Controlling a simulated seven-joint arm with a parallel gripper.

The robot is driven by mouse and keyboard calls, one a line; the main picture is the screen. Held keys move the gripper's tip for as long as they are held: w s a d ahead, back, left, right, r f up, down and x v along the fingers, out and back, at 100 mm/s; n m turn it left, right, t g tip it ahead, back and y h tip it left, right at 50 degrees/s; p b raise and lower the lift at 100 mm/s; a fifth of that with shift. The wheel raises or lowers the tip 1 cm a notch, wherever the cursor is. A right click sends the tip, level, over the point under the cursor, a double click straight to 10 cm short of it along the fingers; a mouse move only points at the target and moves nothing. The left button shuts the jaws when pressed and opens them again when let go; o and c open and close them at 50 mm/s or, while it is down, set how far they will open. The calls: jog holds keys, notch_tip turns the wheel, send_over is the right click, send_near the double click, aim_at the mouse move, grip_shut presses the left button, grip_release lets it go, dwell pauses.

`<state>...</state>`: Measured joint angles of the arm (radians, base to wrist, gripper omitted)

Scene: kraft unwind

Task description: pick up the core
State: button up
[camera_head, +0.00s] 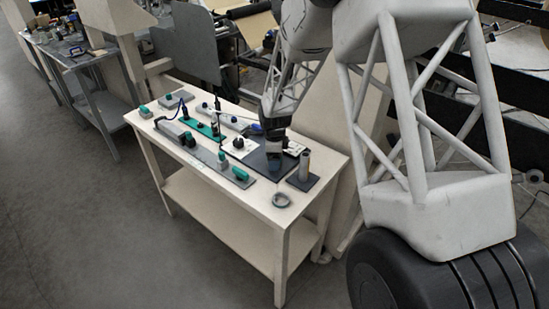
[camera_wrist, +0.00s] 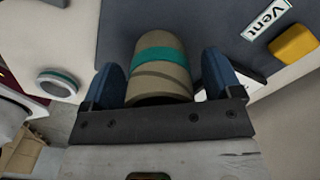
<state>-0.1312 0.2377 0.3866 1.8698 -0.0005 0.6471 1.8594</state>
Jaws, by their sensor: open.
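The core, a tan cylinder (camera_wrist: 160,85) with a teal band, is between the two blue fingers of my gripper (camera_wrist: 163,62) in the wrist view. The fingers stand apart on either side of it; a gap shows at its left and right. In the head view my gripper (camera_head: 274,165) is low over the dark plate on the bench. A tan upright cylinder (camera_head: 304,166) stands on a small dark base just right of it; I cannot tell if it is the same piece.
The bench (camera_head: 240,205) holds a teal-and-grey ring (camera_head: 282,200) near its front right edge, also in the wrist view (camera_wrist: 58,85). Grey and teal fixtures (camera_head: 205,152) fill the left. A "Vent" label (camera_wrist: 265,20) and yellow block (camera_wrist: 295,43) lie right in the wrist view.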

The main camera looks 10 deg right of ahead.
jog(key=c, duration=1)
jog(key=shift+r, duration=0.15)
jog(key=shift+r, duration=1.4)
jog(key=shift+s+r, duration=0.25)
jog(key=shift+r, duration=0.05)
jog(key=s+d+r, duration=0.1)
jog(key=s+d, duration=0.1)
jog(key=s, duration=1.3)
jog(key=shift+s+r, duration=0.15)
jog(key=shift+s, duration=0.05)
